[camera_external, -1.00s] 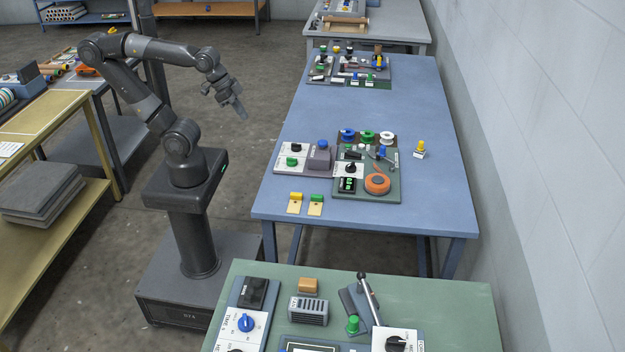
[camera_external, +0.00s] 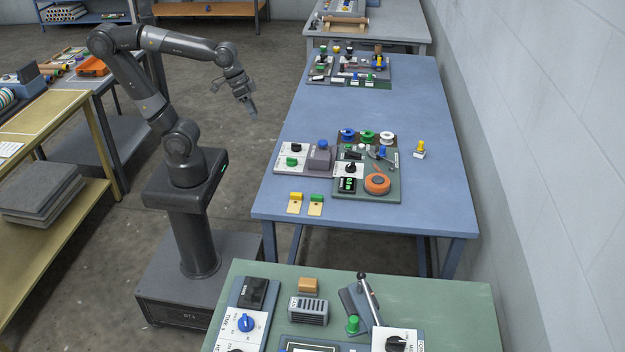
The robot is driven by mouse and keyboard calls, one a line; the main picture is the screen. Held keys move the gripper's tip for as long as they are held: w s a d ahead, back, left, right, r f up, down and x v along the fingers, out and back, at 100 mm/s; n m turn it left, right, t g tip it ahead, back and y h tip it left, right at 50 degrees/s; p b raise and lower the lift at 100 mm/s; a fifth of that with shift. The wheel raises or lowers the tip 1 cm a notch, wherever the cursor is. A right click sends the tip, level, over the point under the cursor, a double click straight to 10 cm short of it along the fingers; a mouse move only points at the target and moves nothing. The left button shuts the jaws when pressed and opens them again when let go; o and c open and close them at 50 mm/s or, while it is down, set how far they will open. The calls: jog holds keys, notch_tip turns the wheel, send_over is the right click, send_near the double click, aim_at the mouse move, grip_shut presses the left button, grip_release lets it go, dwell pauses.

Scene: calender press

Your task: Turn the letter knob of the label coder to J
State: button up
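The label coder is not plainly marked at this size. I cannot read the letters or where the knob points. My gripper (camera_external: 251,109) hangs in the air left of the blue table, pointing down, apart from the panel and the knob. Its fingers are too small to tell open from shut.
An orange tape roll (camera_external: 377,184), colored spools (camera_external: 367,137) and a lever unit crowd the knob's panel. A white panel with black and green knobs (camera_external: 292,161) and a blue-topped box (camera_external: 319,155) stand left of it. The table's middle (camera_external: 380,108) is clear.

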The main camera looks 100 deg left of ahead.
jog(key=o, duration=0.6)
jog(key=w+a+f+n+g, duration=0.1)
jog(key=w+a+n, duration=0.1)
jog(key=w+a+f+n+g+h, duration=0.1)
jog(key=w+a+n, duration=0.1)
jog(key=w+a, duration=0.1)
jog(key=w+a+f+n, duration=0.1)
jog(key=w+a+n, duration=0.1)
jog(key=n, duration=0.1)
jog(key=shift+w+a+f+g, duration=0.1)
jog(key=shift+w+a+g, duration=0.05)
jog(key=shift+a+g, duration=0.2)
jog(key=n+g+h, duration=0.2)
jog(key=n+h, duration=0.1)
jog(key=n, duration=0.5)
send_near(297, 145)
jog(key=shift+t, duration=0.25)
jog(key=x, duration=0.8)
jog(key=shift+s+a+f, duration=0.2)
jog(key=shift+s+a, duration=0.05)
jog(key=shift+s, duration=0.15)
jog(key=c, duration=1)
